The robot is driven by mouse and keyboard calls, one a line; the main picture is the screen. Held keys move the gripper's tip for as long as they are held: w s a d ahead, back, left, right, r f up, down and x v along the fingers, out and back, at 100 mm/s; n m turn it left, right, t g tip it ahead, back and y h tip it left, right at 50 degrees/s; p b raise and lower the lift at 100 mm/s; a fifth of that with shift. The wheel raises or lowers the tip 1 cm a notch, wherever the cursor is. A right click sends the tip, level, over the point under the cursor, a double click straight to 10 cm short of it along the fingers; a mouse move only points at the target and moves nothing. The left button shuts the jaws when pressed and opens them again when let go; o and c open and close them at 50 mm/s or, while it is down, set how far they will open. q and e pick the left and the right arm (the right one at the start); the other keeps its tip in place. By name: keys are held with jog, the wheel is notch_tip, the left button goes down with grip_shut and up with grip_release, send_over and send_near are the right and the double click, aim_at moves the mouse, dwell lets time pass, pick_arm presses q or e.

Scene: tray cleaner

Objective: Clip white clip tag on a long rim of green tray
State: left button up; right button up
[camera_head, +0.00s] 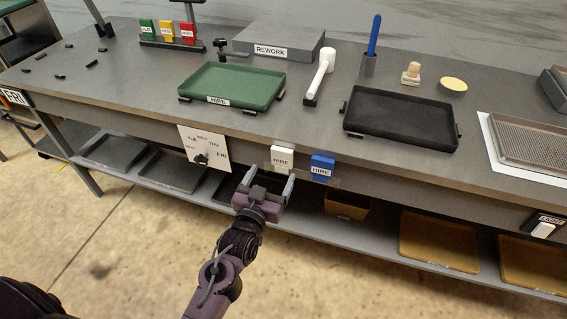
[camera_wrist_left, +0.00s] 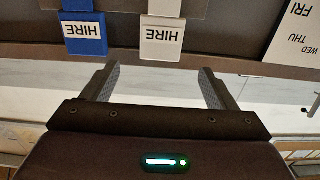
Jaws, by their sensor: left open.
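My left gripper (camera_head: 264,182) is open and empty, just in front of and below the white tag. Its two fingers (camera_wrist_left: 157,80) stand apart, with the tag beyond them and roughly between them. The green tray (camera_head: 232,87), with a HIRE label on its front, lies flat on the table behind the tag. My right gripper does not show.
A grey REWORK block (camera_head: 279,42) is behind. A day dial card (camera_head: 205,148) hangs left of the white tag. Bare table lies before the green tray.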

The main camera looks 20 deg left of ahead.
aim_at(281, 157)
pick_arm(q)
jog(key=w, duration=0.7)
jog(key=shift+f+p, duration=0.25)
jog(key=shift+p, duration=0.05)
jog(key=shift+s, duration=0.1)
jog(key=c, duration=1.1)
